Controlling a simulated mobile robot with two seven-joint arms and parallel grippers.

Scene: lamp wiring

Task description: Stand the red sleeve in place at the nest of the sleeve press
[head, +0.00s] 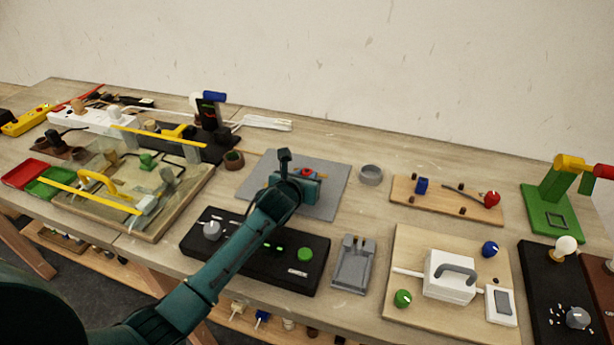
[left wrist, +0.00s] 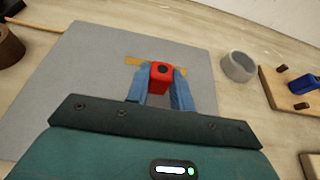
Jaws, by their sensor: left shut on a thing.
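The red sleeve (left wrist: 161,75) is a small block with a dark hole in its upper face. It is held between the blue-padded fingers of my left gripper (left wrist: 160,88), over a grey mat (left wrist: 90,60). In the head view, a bit of red sleeve (head: 306,172) shows at my left gripper (head: 304,178); I cannot tell whether it touches the mat. A green stand with a yellow head and red handle, seemingly the sleeve press (head: 555,190), stands at the far right. A square frame, likely its nest (head: 557,220), lies on its base and looks empty. My right gripper is out of view.
Right of the mat are a grey ring (head: 370,175), a wooden board with a blue block (head: 422,187), and a board with a white handled box (head: 450,277). A black panel with a bulb (head: 565,246) stands before the green stand. A black control box (head: 213,231) lies under my left arm.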

